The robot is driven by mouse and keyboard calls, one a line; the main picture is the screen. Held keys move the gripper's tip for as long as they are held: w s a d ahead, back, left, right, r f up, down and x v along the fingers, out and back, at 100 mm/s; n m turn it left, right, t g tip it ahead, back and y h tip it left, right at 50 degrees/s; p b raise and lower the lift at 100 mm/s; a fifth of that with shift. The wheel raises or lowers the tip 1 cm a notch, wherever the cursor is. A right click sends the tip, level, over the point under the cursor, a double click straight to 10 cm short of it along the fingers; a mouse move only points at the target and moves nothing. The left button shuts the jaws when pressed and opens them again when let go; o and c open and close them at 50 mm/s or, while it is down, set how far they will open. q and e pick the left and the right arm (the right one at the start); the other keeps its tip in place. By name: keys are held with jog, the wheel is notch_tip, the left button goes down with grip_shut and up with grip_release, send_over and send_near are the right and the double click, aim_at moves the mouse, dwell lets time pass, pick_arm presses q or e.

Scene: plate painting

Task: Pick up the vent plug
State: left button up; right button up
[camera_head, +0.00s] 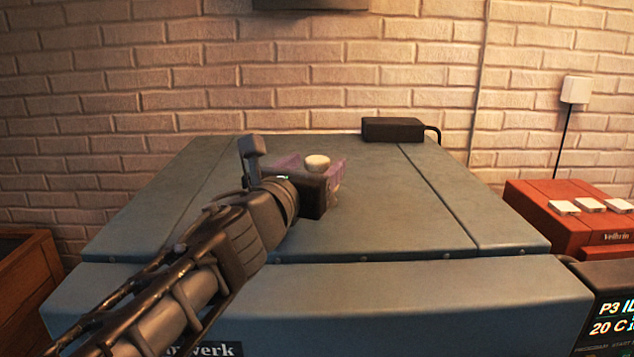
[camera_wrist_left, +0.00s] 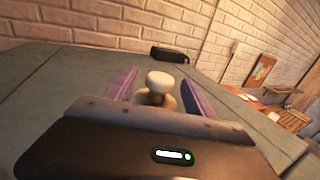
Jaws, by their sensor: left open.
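The vent plug (camera_head: 317,162) has a pale, rounded cap and stands on top of the blue-grey kiln-like box (camera_head: 420,220). My left gripper (camera_head: 318,172) reaches in from the lower left, just above the box top. Its purple fingers are open, one on each side of the plug; in the left wrist view (camera_wrist_left: 158,92) gaps show between plug and fingers. My right gripper is out of view.
A black box with a cable (camera_head: 392,129) lies at the back of the top. A red case with white blocks (camera_head: 585,215) stands at the right, near a lit display (camera_head: 610,318). A brick wall (camera_head: 100,110) closes off the back. The top around the plug is mostly clear.

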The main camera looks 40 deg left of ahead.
aim_at(323, 158)
pick_arm(q)
jog(key=x, duration=0.4)
jog(key=shift+w+a+b, duration=0.1)
jog(key=shift+w+b, duration=0.2)
jog(key=shift+b, duration=0.1)
jog(key=shift+s, duration=0.1)
grip_shut()
dwell(0.6)
